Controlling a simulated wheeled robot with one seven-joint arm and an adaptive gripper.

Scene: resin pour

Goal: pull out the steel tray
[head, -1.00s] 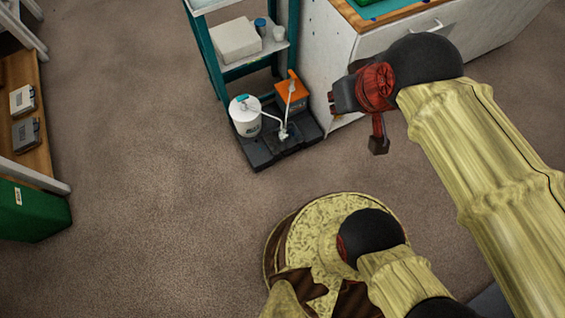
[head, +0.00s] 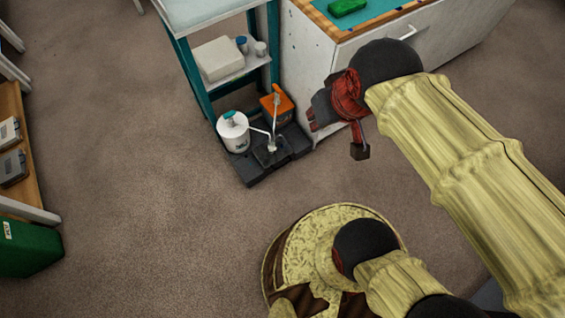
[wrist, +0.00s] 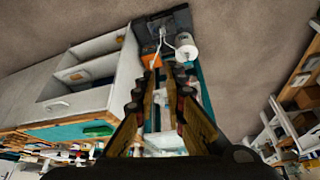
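I cannot make out a steel tray for certain in either view. My gripper (head: 318,112) is in the air beside the white cabinet (head: 312,75) in the head view. In the wrist view its two fingers (wrist: 164,76) stand apart with a narrow gap and nothing held between them. The wrist view also shows the white cabinet (wrist: 48,85) at the left, with open compartments facing the camera; small items inside are too blurred to name.
A teal shelf stand (head: 197,80) holds a white box (head: 217,59). At its foot, a black base (head: 257,174) bears a white pot (head: 233,135) and an orange box (head: 279,108). A green bin (head: 30,250) stands at left. Carpet between is clear.

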